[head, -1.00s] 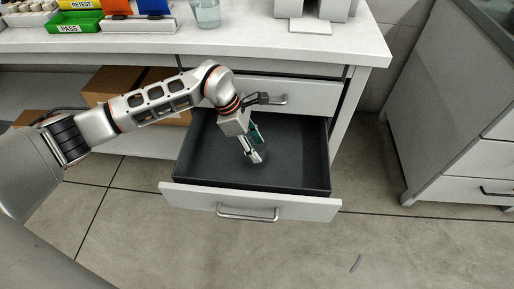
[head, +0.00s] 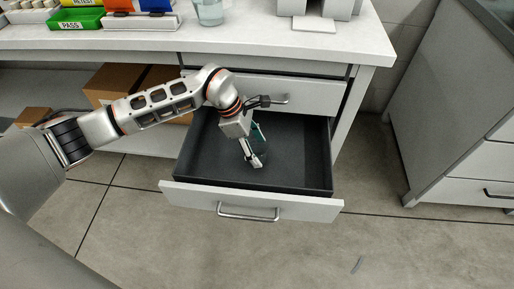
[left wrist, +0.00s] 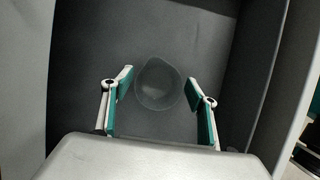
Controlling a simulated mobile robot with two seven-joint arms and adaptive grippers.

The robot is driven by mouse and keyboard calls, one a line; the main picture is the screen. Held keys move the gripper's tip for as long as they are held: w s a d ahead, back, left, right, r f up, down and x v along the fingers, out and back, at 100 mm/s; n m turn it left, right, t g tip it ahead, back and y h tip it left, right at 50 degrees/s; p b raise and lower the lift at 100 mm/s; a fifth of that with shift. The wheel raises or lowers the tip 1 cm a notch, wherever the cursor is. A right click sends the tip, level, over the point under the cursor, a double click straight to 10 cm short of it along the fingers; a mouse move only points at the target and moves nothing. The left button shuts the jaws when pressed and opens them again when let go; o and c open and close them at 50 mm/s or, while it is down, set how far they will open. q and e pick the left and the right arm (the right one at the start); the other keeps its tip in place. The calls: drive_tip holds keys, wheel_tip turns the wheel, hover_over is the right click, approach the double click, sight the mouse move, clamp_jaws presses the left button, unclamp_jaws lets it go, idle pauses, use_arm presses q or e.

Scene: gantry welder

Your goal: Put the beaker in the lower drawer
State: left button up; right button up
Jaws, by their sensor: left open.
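A clear glass beaker (left wrist: 158,88) is on the dark floor of the open lower drawer (head: 297,160), seen from above in the left wrist view. It looks upright. In the head view it is faint and mostly hidden by my gripper. My left gripper (head: 256,148) reaches down into the drawer, with its fingers open. In the left wrist view the green-padded fingers stand to either side of the beaker, with a gap showing on both sides. My right gripper is not in view.
The upper drawer (head: 318,97) is shut above. On the counter (head: 250,42) stand another glass beaker (head: 209,12), a green PASS tray (head: 75,20) and a grey device (head: 318,12). Cardboard boxes (head: 108,82) sit on the shelf at left. A cabinet (head: 450,120) stands at right.

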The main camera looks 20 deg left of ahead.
use_arm(q)
drive_tip(key=p+v, duration=0.1)
drive_tip(key=v, duration=0.2)
drive_tip(key=shift+w+r, duration=0.2)
drive_tip(key=shift+r, duration=0.05)
drive_tip(key=v, duration=0.2)
drive_tip(key=p+v, duration=0.1)
drive_tip(key=v, duration=0.1)
drive_tip(key=shift+s+a, duration=0.1)
drive_tip(key=shift+s, duration=0.15)
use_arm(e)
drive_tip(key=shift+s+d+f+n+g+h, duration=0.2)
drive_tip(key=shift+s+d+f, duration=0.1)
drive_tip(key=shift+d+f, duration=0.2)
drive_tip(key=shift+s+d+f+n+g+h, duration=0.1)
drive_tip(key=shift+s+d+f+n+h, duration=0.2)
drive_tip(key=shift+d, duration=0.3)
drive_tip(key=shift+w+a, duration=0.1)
